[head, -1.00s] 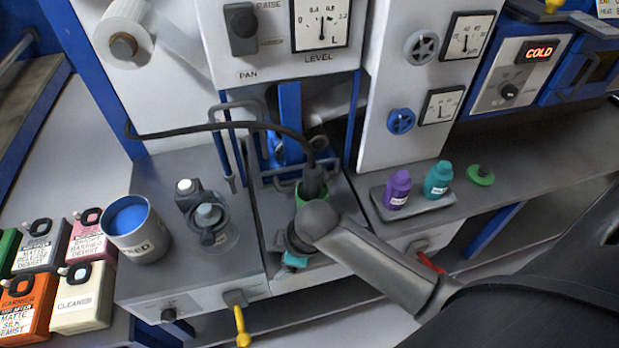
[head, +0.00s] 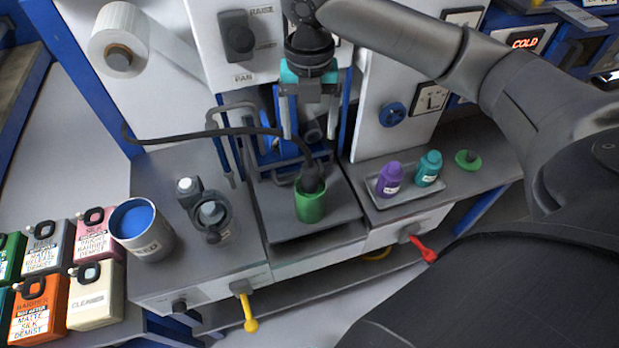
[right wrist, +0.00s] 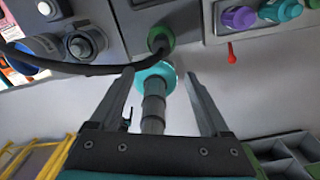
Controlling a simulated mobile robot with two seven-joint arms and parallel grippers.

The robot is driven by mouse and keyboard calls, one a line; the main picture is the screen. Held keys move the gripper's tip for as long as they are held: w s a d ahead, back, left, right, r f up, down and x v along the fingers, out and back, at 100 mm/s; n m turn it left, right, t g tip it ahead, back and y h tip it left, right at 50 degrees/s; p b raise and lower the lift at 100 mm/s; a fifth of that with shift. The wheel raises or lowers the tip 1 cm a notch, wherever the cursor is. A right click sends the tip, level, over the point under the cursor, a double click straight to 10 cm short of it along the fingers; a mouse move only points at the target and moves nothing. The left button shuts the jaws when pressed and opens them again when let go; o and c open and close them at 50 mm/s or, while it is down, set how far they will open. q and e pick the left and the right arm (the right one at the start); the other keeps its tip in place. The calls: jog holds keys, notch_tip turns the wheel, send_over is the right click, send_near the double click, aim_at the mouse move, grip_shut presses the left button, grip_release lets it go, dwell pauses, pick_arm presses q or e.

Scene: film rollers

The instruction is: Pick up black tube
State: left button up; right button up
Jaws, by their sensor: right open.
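The black tube (head: 235,129) arches from the machine's left side over to the right. Its thick dark end (head: 312,178) stands in a green cup (head: 310,206) on the middle tray. In the right wrist view the tube (right wrist: 90,68) runs across the upper left to the green cup (right wrist: 161,38). My right gripper (head: 309,108) is open and points down, higher in the head picture than the cup and apart from the tube. In the right wrist view its two fingers (right wrist: 159,75) are spread wide, with no tube between them. My left gripper is not in view.
A purple bottle (head: 390,179) and a teal bottle (head: 429,168) stand on a small tray at the right. A cup of blue liquid (head: 140,230) and a dark holder (head: 210,215) are at the left. The machine's panel and metal handles rise behind the green cup.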

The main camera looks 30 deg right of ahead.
aim_at(310, 168)
notch_tip(310, 168, down, 10)
jog(key=shift+r+b, duration=0.2)
jog(key=shift+b, duration=0.15)
jog(key=shift+w+d+f, duration=0.1)
jog(key=shift+d+f, duration=0.05)
jog(key=shift+f, duration=1.25)
jog(key=shift+w+d+f, duration=0.1)
jog(key=shift+f, duration=1.25)
grip_shut()
